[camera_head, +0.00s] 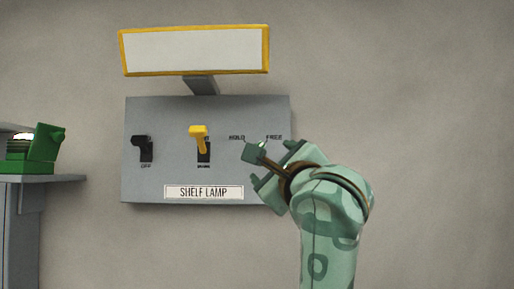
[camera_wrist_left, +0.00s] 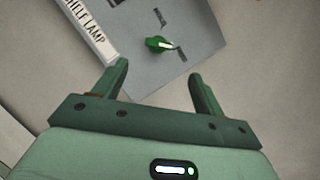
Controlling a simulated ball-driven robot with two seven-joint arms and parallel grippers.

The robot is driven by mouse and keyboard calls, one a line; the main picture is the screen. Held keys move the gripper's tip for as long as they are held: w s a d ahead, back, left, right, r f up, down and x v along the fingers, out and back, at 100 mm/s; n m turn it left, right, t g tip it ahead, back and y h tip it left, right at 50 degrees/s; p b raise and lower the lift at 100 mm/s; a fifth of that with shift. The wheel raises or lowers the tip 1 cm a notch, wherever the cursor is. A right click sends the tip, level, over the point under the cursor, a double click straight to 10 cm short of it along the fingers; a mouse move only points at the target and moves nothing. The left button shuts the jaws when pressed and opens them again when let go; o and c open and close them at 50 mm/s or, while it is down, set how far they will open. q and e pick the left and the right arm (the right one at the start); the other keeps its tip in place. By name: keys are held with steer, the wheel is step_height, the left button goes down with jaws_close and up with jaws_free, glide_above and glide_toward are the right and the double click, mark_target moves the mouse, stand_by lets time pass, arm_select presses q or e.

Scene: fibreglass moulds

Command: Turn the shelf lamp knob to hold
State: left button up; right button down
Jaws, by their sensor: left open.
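The grey shelf lamp panel (camera_head: 170,178) is on the wall, labelled "SHELF LAMP". The words HOLD (camera_head: 237,137) and FREE (camera_head: 274,136) are printed at its right side. The green knob (camera_wrist_left: 158,43) shows in the left wrist view, its pale pointer tip towards the dark mark that appears to be FREE. My left gripper (camera_head: 258,165) is in front of the panel's right part and hides the knob in the head view. In the left wrist view my left gripper (camera_wrist_left: 159,68) is open and empty, with the knob just beyond and between its fingertips, apart from them. My right gripper is not in view.
A yellow lever (camera_head: 198,132) and a black switch (camera_head: 143,147) marked OFF are on the panel's left part. A yellow-framed lamp (camera_head: 195,50) stands above it. At far left a green object (camera_head: 45,145) sits on a grey shelf (camera_head: 50,180). The wall right of the panel is bare.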

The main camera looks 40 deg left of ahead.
arm_select(q)
steer(key=p+x, duration=0.3)
steer(key=x, duration=0.8)
steer(key=shift+a, duration=0.4)
steer(key=shift+w+d, duration=0.1)
steer(key=c, duration=1)
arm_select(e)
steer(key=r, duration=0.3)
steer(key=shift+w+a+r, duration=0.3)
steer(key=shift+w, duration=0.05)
